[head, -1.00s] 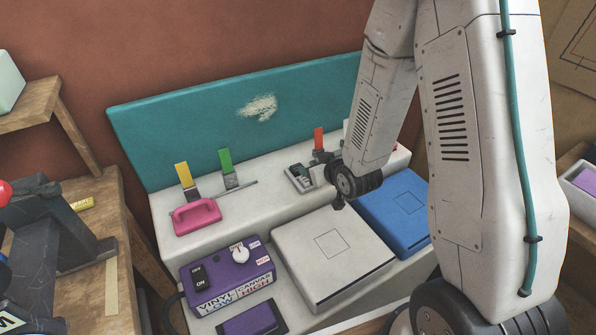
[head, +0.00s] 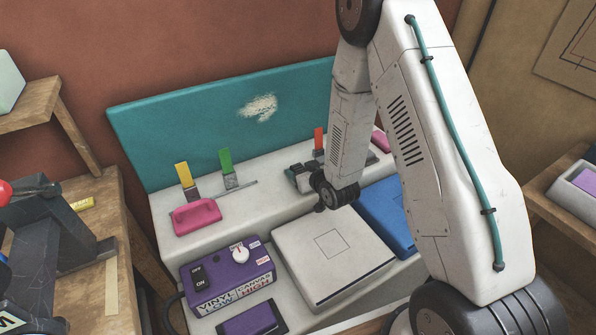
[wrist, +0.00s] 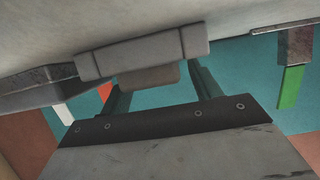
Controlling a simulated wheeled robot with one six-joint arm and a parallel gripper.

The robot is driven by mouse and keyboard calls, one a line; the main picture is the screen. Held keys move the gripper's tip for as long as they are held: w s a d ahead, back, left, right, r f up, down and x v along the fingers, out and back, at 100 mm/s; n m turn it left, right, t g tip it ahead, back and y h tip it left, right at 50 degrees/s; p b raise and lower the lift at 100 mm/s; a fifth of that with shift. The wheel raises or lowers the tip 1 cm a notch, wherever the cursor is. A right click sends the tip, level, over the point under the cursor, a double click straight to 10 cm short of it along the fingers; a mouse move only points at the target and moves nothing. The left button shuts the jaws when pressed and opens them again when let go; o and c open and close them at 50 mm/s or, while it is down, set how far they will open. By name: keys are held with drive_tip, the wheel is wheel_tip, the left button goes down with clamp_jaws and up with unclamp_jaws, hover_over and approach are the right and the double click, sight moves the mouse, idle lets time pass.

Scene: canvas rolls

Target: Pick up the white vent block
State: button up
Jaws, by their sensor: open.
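A pale block with a stepped shape, likely the white vent block (wrist: 145,54), shows in the wrist view against the pale ledge, shaded to grey. My gripper (wrist: 162,76) is open, its two dark teal fingers apart and reaching toward the block from below in that picture. The block lies across the fingers' far ends. I cannot tell whether they touch it. In the head view, my gripper (head: 304,173) is small and dark at the ledge, left of the red tag, partly hidden by my wrist. The block cannot be made out clearly there.
Tools with a green tag (wrist: 291,87), red tag (wrist: 105,91) and white tag (wrist: 64,115) stand nearby. A yellow-tagged tool (head: 184,175) and pink handle (head: 196,216) are farther left. A white box (head: 330,255), blue box (head: 385,215) and purple control box (head: 228,278) sit below.

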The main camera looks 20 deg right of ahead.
drive_tip(key=c, duration=1.1)
drive_tip(key=shift+o, duration=0.2)
drive_tip(key=shift+r, duration=0.15)
